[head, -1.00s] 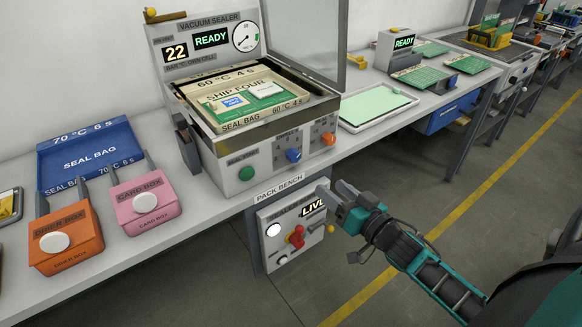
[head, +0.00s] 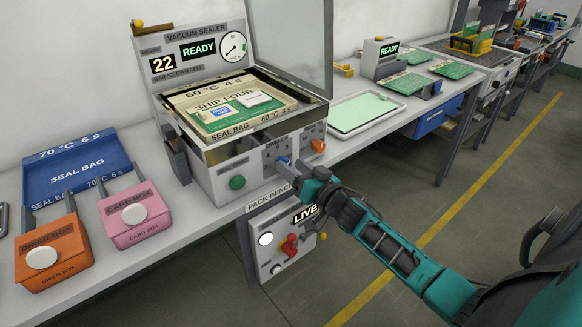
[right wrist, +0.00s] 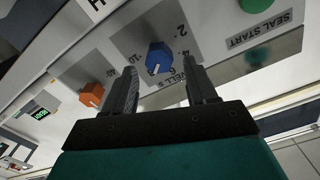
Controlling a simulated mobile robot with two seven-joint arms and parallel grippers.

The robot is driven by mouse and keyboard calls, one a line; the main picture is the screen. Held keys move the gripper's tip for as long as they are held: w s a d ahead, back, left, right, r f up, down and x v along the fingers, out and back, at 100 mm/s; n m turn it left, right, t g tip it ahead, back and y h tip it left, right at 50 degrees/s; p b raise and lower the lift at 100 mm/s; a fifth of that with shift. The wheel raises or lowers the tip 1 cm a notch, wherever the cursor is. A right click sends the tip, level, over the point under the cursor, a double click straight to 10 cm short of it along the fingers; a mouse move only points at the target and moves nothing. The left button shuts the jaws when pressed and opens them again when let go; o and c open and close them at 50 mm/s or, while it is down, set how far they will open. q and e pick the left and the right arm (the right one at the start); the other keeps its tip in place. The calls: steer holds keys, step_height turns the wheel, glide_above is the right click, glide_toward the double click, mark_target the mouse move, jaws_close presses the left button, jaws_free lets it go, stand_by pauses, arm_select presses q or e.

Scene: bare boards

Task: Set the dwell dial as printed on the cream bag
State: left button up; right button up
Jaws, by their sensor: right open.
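The cream seal bag (head: 258,127), printed "60 °C 4 s", lies in the open vacuum sealer (head: 215,168) with a green board on it. The blue dial (head: 284,160) on the sealer's front is partly hidden by my right gripper (head: 288,170). In the right wrist view the blue dial (right wrist: 158,57) has a partly visible "DWELL s" label and a ring of numbers. My open right gripper (right wrist: 163,74) has one finger on either side of it, without visible contact. I cannot read the dial's setting for certain. My left gripper is out of view.
An orange dial (head: 318,146) and green seal start button (head: 237,182) flank the blue dial. Below hangs a panel (head: 285,245) with a red switch. A blue bag (head: 75,165) marked "70 °C 6 s" and orange (head: 45,255) and pink (head: 135,215) boxes stand left.

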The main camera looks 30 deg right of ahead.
steer(key=shift+w+a, duration=0.1)
steer(key=shift+w, duration=0.65)
steer(key=c, duration=1.1)
